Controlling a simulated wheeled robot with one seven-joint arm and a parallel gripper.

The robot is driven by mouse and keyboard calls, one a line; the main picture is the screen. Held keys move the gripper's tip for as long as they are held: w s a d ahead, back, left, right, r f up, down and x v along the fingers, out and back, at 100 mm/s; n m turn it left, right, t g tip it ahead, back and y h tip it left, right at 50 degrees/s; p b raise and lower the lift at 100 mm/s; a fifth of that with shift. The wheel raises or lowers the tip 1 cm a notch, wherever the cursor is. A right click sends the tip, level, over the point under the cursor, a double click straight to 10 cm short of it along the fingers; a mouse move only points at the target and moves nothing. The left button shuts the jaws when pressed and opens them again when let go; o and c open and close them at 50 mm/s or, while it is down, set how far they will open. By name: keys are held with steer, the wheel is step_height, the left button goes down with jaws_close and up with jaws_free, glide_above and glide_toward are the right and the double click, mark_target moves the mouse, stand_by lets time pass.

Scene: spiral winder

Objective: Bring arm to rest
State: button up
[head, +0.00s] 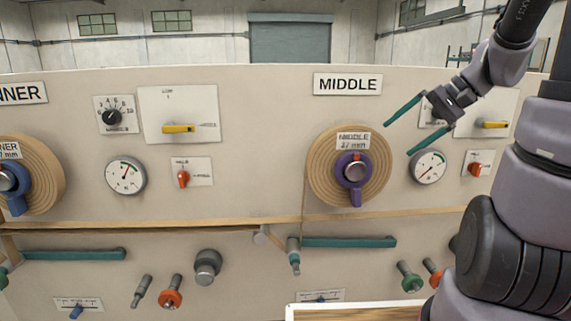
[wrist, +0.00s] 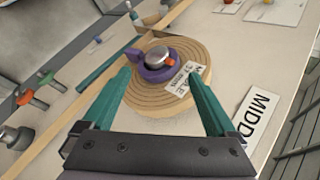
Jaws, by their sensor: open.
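My gripper (head: 404,124) is at the upper right of the head view, with its two teal fingers spread apart and nothing between them. It hangs in front of the panel, to the right of the MIDDLE roll (head: 322,178). In the wrist view the open fingers (wrist: 162,97) frame the wooden roll (wrist: 146,100) and its purple hub (wrist: 152,72), with a visible gap to them. My arm reaches in from the right side of the head view and covers part of the panel there.
The upright panel (head: 250,100) fills the view, with a MIDDLE sign (head: 347,83), gauges (head: 428,168), a yellow-handled switch (head: 178,128) and an orange knob (head: 183,178). Teal bars (head: 348,242) and several handles stick out below. A wood-edged board (head: 350,312) lies at the bottom.

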steer(key=s+a+r+n+t+h, duration=0.1)
steer(key=s+a+r+t+h, duration=0.2)
steer(key=s+r+h, duration=0.3)
steer(key=s+r, duration=0.1)
steer(key=s, duration=0.2)
steer(key=shift+s+r+n, duration=0.3)
steer(key=shift+s, duration=0.1)
stand_by(0.4)
